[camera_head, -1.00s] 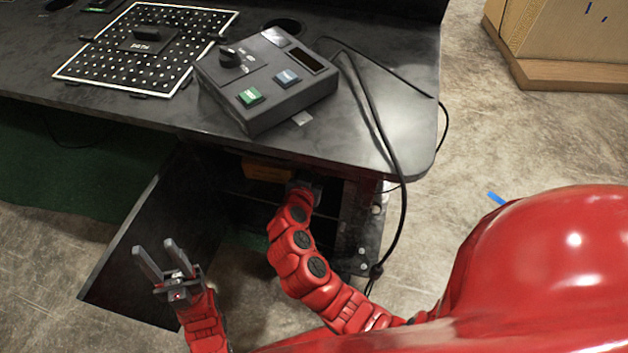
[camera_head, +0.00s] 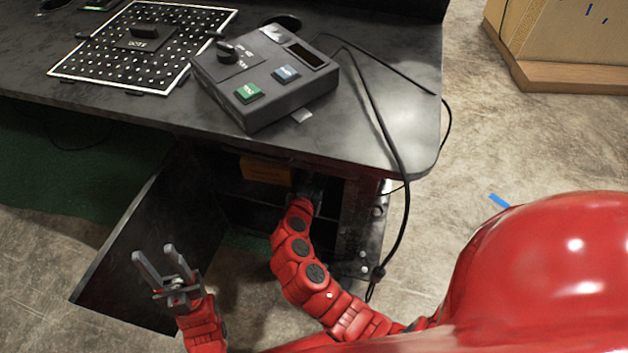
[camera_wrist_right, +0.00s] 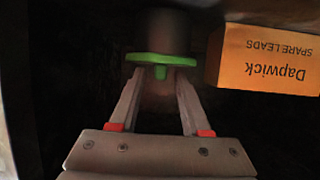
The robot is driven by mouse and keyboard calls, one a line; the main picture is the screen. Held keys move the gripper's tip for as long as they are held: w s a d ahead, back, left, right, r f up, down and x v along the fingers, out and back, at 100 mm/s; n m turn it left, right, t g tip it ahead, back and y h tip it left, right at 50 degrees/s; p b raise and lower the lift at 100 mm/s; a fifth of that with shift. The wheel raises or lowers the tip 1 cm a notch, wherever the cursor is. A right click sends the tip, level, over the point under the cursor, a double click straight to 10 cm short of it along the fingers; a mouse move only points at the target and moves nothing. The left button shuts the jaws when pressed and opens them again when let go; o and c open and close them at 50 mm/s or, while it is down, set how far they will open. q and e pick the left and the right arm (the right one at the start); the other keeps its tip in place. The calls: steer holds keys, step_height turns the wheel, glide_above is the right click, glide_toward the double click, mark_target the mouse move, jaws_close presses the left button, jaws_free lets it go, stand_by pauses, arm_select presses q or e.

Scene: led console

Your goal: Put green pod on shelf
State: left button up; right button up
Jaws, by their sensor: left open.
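In the right wrist view the green pod shows as a green disc (camera_wrist_right: 160,58) with a small green tab, below a dark cylinder (camera_wrist_right: 165,28). My right gripper (camera_wrist_right: 161,78) points at it with its fingertips on either side of the tab. Gaps show between the tab and the fingers, so it looks open. In the head view my right arm reaches into the open cabinet (camera_head: 355,235) under the desk, and its fingers and the pod are hidden. A shelf edge (camera_head: 262,212) is dimly visible inside. My left gripper (camera_head: 153,251) is open and empty in front of the cabinet door.
An orange box (camera_wrist_right: 268,60) labelled Dapwick Spare Leads sits right beside the pod; it also shows in the head view (camera_head: 265,170). The open door (camera_head: 150,250) stands left of my right arm. A console (camera_head: 265,80) with cables and a perforated board (camera_head: 100,65) lie on the desk.

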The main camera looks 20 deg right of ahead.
steer(key=shift+r, duration=0.2)
steer(key=p+v, duration=0.2)
steer(key=v, duration=1)
steer(key=shift+s+a+f, duration=0.1)
steer(key=shift+f, duration=0.1)
